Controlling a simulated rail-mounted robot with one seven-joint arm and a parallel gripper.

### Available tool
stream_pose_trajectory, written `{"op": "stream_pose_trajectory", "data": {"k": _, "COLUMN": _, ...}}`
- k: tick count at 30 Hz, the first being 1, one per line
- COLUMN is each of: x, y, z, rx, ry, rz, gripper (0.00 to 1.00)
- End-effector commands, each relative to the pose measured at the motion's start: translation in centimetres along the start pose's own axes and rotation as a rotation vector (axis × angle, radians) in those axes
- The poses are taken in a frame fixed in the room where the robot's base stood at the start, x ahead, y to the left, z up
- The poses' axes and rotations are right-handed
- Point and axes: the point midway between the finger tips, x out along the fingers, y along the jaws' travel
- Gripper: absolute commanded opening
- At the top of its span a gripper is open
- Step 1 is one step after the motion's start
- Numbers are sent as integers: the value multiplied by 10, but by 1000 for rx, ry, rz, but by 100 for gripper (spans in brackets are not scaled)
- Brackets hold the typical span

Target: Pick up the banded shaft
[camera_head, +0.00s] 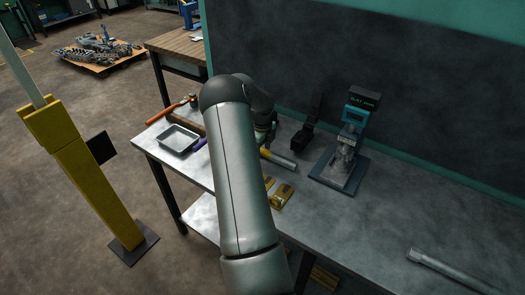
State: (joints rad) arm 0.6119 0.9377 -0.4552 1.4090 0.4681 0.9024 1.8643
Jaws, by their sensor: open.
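A silver shaft with a yellow band at its near-left end (280,159) lies on the metal workbench (345,235), just right of my arm; it looks like the banded shaft. My arm's big link hides part of the bench to its left. My gripper (268,138) hangs just behind and above the shaft's left end, mostly hidden behind my arm. It is open, and I see nothing held in it. A plain grey rod (450,271) lies at the lower right of the bench.
A blue and black gauge stand (345,150) stands right of the shaft, with a dark bracket (308,130) behind. A grey tray (178,138) and orange-handled hammer (172,109) are at left. A yellow post (85,170) stands beyond the bench's left end.

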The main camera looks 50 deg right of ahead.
Motion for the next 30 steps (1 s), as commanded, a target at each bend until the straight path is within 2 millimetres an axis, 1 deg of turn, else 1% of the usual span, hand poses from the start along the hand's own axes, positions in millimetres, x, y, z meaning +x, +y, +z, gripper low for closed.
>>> {"op": "stream_pose_trajectory", "data": {"k": 5, "x": 1, "y": 0, "z": 0, "rx": 0, "ry": 0, "rz": 0, "gripper": 54}}
{"op": "stream_pose_trajectory", "data": {"k": 6, "x": 1, "y": 0, "z": 0, "rx": 0, "ry": -1, "rz": 0, "gripper": 51}}
{"op": "stream_pose_trajectory", "data": {"k": 8, "x": 0, "y": 0, "z": 0, "rx": 0, "ry": 0, "rz": 0, "gripper": 34}}
{"op": "stream_pose_trajectory", "data": {"k": 9, "x": 0, "y": 0, "z": 0, "rx": 0, "ry": -1, "rz": 0, "gripper": 23}}
{"op": "stream_pose_trajectory", "data": {"k": 11, "x": 0, "y": 0, "z": 0, "rx": 0, "ry": -1, "rz": 0, "gripper": 7}}
{"op": "stream_pose_trajectory", "data": {"k": 12, "x": 0, "y": 0, "z": 0, "rx": 0, "ry": -1, "rz": 0, "gripper": 1}}
{"op": "stream_pose_trajectory", "data": {"k": 23, "x": -4, "y": -1, "z": 1, "rx": 0, "ry": -3, "rz": -4, "gripper": 1}}
{"op": "stream_pose_trajectory", "data": {"k": 26, "x": -10, "y": -2, "z": 1, "rx": 0, "ry": -4, "rz": -4, "gripper": 1}}
{"op": "stream_pose_trajectory", "data": {"k": 30, "x": -22, "y": -2, "z": 1, "rx": -1, "ry": -4, "rz": -5, "gripper": 1}}
